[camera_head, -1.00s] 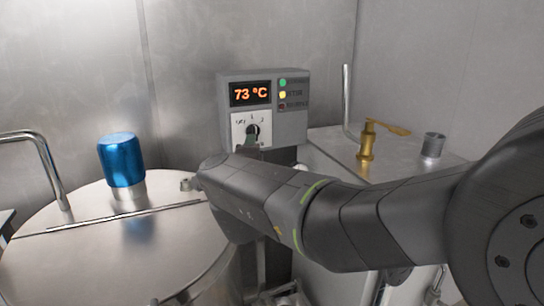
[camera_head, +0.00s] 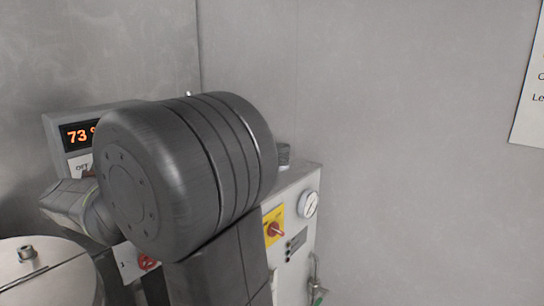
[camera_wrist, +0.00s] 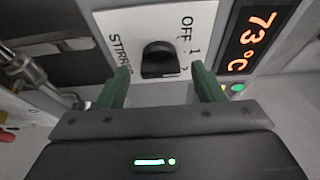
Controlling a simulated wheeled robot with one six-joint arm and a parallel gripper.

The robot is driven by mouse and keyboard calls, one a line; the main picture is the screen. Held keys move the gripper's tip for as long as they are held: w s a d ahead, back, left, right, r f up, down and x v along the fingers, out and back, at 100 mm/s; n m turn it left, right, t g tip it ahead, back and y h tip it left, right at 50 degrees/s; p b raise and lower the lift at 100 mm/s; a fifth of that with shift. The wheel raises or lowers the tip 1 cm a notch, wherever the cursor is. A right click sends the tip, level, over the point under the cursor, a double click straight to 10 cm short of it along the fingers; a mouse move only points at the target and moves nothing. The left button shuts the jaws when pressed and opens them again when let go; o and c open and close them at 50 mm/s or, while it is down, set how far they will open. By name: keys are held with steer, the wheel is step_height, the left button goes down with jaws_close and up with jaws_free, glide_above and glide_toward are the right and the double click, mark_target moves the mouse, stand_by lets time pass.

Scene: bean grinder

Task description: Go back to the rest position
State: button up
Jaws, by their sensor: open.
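My gripper (camera_wrist: 160,88) shows in the wrist view with its two green fingers apart and nothing between them. Beyond the fingertips is a black knob (camera_wrist: 160,60) on a white plate marked OFF, 1 and STIRRER. The knob stands between the fingers in the picture; I cannot tell how far off it is. The control box (camera_head: 60,125) with its orange 73 °C display (camera_head: 76,135) is at the left of the head view. My arm (camera_head: 185,170) covers much of the box, and the gripper is hidden there.
A steel tank lid (camera_head: 45,275) is at the lower left. A grey cabinet (camera_head: 305,190) with a red and yellow switch (camera_head: 274,229) and a round gauge (camera_head: 307,204) stands right of my arm. Bare wall fills the right, with a paper sign (camera_head: 530,100) at the edge.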

steer(key=shift+w+a, duration=0.3)
steer(key=shift+w, duration=0.25)
steer(key=shift+s, duration=0.1)
steer(key=b+v, duration=0.1)
steer(key=v, duration=1.3)
steer(key=p+x, duration=0.1)
steer(key=x, duration=1.3)
steer(key=s+d+f+n+t+y+b, duration=0.1)
steer(key=s+d+f+n+y+b, duration=0.2)
steer(key=s+d+n, duration=0.2)
steer(key=s+n, duration=0.2)
steer(key=n, duration=0.2)
steer(key=shift+s+d+n+t+b, duration=0.2)
steer(key=shift+d+n+t+b, duration=0.1)
steer(key=shift+n+b, duration=0.1)
